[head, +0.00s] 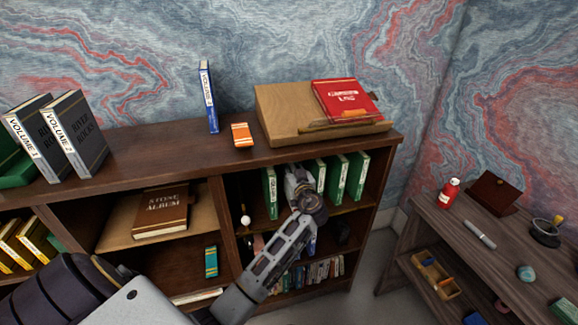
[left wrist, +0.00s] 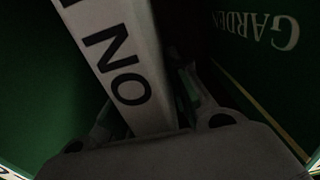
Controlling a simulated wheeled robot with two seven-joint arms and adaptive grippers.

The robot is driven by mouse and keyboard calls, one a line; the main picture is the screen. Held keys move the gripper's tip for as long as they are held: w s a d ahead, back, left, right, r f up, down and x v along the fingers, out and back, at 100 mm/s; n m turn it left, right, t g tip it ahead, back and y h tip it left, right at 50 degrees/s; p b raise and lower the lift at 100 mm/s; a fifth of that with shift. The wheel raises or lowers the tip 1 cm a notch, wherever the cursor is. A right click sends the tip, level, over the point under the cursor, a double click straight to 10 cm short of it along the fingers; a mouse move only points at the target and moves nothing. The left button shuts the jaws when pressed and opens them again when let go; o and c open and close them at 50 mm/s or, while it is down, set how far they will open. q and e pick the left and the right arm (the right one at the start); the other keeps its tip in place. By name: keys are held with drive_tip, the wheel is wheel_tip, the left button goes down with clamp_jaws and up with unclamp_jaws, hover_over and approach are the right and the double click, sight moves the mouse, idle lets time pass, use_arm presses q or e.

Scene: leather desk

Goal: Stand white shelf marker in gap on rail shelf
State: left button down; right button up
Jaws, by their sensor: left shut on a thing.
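The white shelf marker (left wrist: 122,62), with dark letters on it, is between the fingers of my left gripper (left wrist: 160,128) in the left wrist view. In the head view my left gripper (head: 297,180) reaches into the upper right compartment of the bookcase and hides most of the marker. It is in the gap in the row of green books, with one green book (head: 270,193) on its left and several (head: 336,177) on its right. Whether the marker touches the shelf board (head: 345,207) cannot be seen. My right gripper is not in view.
On the bookcase top stand a blue book (head: 208,97), an orange box (head: 241,134) and a wooden slope (head: 275,112) with a red book (head: 345,99). In the left wrist view, green covers (left wrist: 255,60) are close on both sides. A side desk (head: 450,225) is at right.

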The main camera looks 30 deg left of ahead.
use_arm(q)
drive_tip(key=shift+s+d+r, duration=0.1)
drive_tip(key=shift+d, duration=0.15)
drive_tip(key=c, duration=1.7)
unclamp_jaws()
drive_tip(key=shift+c, duration=0.2)
drive_tip(key=o, duration=0.4)
drive_tip(key=shift+f, duration=0.2)
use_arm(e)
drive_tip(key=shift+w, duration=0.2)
